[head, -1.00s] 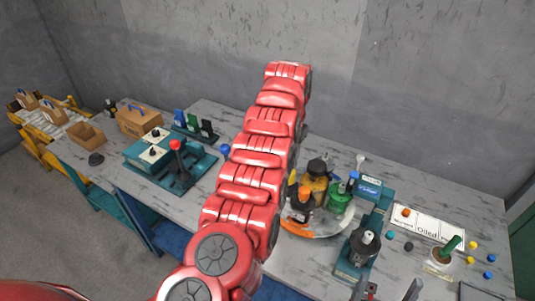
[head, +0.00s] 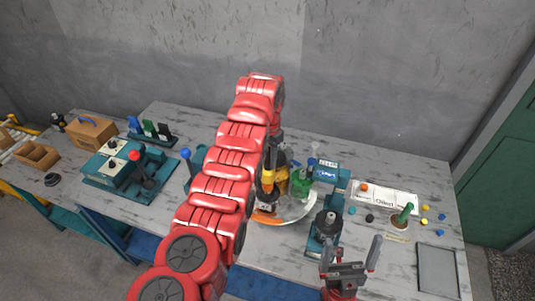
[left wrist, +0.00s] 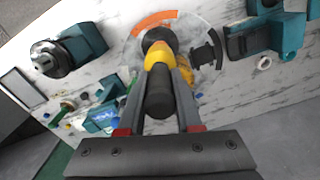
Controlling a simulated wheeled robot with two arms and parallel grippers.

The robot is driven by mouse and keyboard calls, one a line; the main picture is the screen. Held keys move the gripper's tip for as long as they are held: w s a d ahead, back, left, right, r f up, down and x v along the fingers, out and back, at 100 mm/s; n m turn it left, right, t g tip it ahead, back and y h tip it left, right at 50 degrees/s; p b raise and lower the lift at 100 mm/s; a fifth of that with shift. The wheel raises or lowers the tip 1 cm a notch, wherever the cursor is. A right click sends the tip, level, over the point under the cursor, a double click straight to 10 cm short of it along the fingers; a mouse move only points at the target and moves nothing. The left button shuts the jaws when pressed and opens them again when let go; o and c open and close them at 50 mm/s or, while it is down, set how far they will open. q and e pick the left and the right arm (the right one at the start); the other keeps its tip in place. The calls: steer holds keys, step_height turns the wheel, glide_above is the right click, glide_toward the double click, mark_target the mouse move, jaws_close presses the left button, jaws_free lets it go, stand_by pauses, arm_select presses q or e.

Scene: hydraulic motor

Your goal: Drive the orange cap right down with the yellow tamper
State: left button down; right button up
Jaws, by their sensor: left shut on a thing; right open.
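My left gripper (left wrist: 161,75) is shut on the yellow tamper (left wrist: 159,55), whose black handle lies between the fingers in the left wrist view. In the head view the yellow tamper (head: 267,176) points down over the front of the round turntable (head: 300,216). Its tip meets or hovers just above a dark motor body (left wrist: 154,36); I cannot tell which. The orange cap on that body is hidden under the tamper now. My right gripper (head: 350,254) is open and empty near the table's front edge.
A green motor (head: 302,183) stands beside the tamper on the turntable. A teal stand with a black motor (head: 328,226) is between the turntable and my right gripper. A white label card (head: 384,198), small caps and a grey tray (head: 437,270) lie at right.

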arm_select(q)
steer(key=shift+w, duration=0.1)
step_height(320, 180, down, 2)
steer(key=shift+b, duration=0.85)
steer(key=shift+r, duration=0.2)
steer(key=shift+r+b, duration=0.4)
steer(key=shift+r, duration=1.3)
